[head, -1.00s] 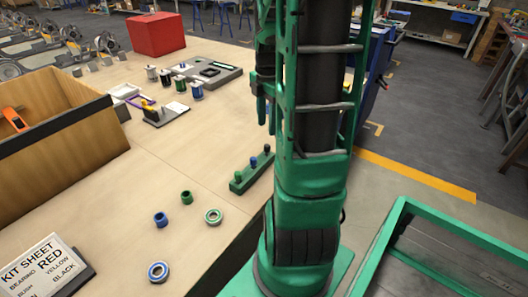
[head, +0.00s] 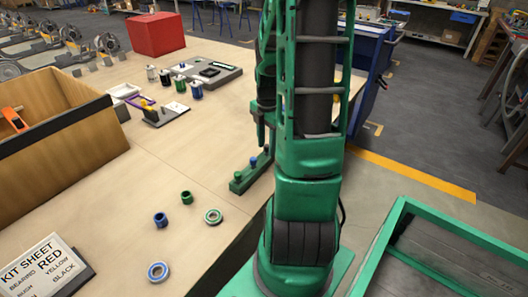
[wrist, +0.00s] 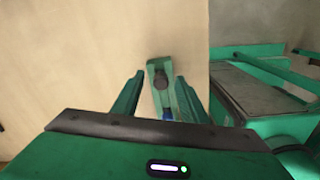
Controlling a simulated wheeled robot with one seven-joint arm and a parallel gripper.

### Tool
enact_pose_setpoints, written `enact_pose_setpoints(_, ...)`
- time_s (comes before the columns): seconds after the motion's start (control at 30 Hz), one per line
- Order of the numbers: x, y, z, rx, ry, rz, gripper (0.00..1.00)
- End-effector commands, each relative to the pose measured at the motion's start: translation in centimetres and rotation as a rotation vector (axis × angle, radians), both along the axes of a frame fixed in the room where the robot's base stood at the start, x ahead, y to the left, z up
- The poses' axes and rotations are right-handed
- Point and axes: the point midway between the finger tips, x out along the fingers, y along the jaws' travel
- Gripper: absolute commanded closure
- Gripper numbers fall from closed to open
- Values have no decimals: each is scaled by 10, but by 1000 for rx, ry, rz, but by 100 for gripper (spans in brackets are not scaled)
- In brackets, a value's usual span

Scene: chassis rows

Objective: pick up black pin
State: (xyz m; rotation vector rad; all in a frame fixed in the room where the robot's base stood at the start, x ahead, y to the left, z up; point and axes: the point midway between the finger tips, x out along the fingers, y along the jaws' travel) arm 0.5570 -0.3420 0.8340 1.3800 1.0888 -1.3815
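A green pin rack (head: 246,180) lies on the table near its right edge. A green pin (head: 238,175) and a blue pin (head: 253,161) stand in it in the head view. The dark, black pin (wrist: 160,79) shows at the rack's far end in the wrist view, between the lines of my fingers. The blue pin (wrist: 167,114) is partly hidden there by my gripper body. My gripper (wrist: 156,92) is open and points down over the rack, with nothing between its fingers. In the head view my arm covers part of the rack's far end.
Two bushings (head: 186,197) and two bearings (head: 213,216) lie loose on the table left of the rack. A kit sheet (head: 45,268) and a wooden bin (head: 60,125) stand further left. A green-framed container (head: 400,215) stands beyond the table edge on the right.

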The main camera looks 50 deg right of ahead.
Motion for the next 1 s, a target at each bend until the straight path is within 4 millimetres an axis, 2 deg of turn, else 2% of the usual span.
enact_pose_setpoints(0.1,0,1,-10,2,1,0,60)
enact_pose_setpoints(0.37,0,0,-11,0,0,0,60)
enact_pose_setpoints(0.53,0,0,-11,0,0,0,99)
enact_pose_setpoints(0.57,0,0,-11,0,0,0,100)
enact_pose_setpoints(0.87,0,0,-10,0,-1,0,100)
enact_pose_setpoints(1.0,1,0,2,-3,-2,1,100)
